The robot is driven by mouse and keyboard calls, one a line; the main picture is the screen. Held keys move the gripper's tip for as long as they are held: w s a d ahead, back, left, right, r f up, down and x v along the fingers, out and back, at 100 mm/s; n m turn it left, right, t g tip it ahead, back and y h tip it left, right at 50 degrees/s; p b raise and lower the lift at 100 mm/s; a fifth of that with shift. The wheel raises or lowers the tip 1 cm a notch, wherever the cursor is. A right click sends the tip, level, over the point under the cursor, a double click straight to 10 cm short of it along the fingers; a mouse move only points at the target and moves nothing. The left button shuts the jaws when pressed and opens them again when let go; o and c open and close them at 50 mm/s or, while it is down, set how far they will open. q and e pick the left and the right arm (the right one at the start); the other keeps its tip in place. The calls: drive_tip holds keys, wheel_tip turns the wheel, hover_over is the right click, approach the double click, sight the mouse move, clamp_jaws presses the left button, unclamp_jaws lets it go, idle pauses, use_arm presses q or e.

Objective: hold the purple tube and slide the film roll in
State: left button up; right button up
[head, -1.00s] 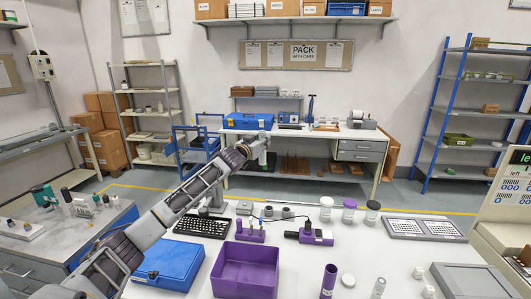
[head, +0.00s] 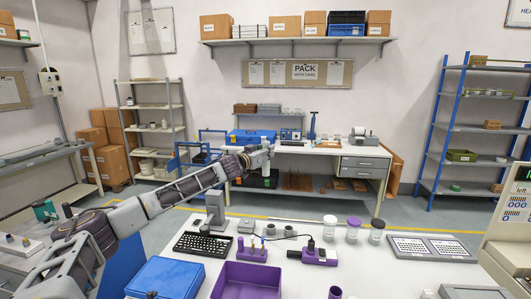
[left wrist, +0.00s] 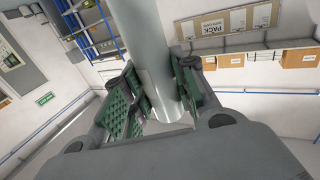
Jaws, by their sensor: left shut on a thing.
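The purple tube (head: 335,292) stands upright at the bottom edge of the head view; only its top end shows. My left gripper (head: 262,155) is raised above and beyond the bench in the head view, far from the tube. In the left wrist view its green-padded fingers (left wrist: 158,105) are shut on a smooth pale grey cylinder (left wrist: 143,40). I cannot tell for sure whether this cylinder is the film roll. No other film roll shows now. My right gripper is not in view.
The middle right of the bench is mostly clear.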

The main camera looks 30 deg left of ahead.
use_arm(q)
drive_tip(key=shift+s+m+h, duration=0.1)
drive_tip(key=shift+m+h, duration=0.2)
drive_tip(key=shift+h, duration=0.2)
drive_tip(key=shift+s+d+f+m+h, duration=0.15)
drive_tip(key=shift+d+m+h, duration=0.15)
drive_tip(key=shift+h, duration=0.2)
drive_tip(key=d+m+h, duration=0.1)
drive_tip(key=d+f+m+g+h, duration=0.1)
drive_tip(key=d+h, duration=0.1)
drive_tip(key=d+f+m+h, duration=0.1)
drive_tip(key=d, duration=0.1)
drive_tip(key=shift+d+f, duration=0.1)
drive_tip(key=shift+d, duration=0.1)
idle(0.8)
drive_tip(key=shift+f+g+h, duration=0.2)
drive_tip(key=shift+g+h, duration=0.1)
drive_tip(key=shift+h, duration=0.1)
